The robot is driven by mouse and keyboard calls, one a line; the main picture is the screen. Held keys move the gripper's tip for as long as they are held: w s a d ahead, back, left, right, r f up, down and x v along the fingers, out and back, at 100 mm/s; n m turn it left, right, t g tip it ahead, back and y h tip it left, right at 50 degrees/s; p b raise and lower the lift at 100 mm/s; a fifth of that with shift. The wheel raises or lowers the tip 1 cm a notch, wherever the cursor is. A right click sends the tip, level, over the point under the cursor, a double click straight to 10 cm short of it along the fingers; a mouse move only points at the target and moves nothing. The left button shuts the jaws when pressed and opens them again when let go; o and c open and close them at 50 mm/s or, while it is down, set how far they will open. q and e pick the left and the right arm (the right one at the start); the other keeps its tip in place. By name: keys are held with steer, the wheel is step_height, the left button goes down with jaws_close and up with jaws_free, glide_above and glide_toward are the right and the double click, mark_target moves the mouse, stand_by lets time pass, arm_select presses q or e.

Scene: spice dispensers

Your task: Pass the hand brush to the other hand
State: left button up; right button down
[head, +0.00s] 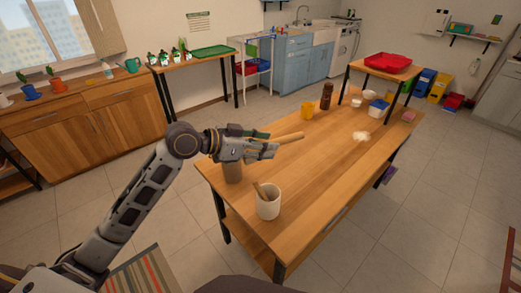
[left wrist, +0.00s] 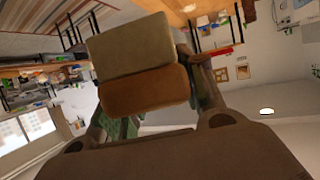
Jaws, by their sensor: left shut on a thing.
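My left gripper (head: 262,149) reaches in from the left and is shut on the hand brush, above the near left end of the wooden table. The fingers hide part of the brush in the head view. My right gripper is in neither view.
Below the gripper on the wooden table (head: 300,190) stand a white crock (head: 268,205) with a wooden utensil and a brown container (head: 232,173). A yellow cup (head: 307,112), a brown bottle (head: 326,96) and a pale crumb pile (head: 361,136) are farther back. The table's middle is clear.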

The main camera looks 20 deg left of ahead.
arm_select(q)
steer(key=d+r+m+g+h, duration=0.2)
steer(key=d+r+m+g, duration=0.2)
steer(key=r, duration=0.5)
steer(key=shift+s+m+g+h, duration=0.2)
steer(key=shift+m+g+h, duration=0.1)
steer(key=shift+m+g, duration=0.15)
stand_by(0.3)
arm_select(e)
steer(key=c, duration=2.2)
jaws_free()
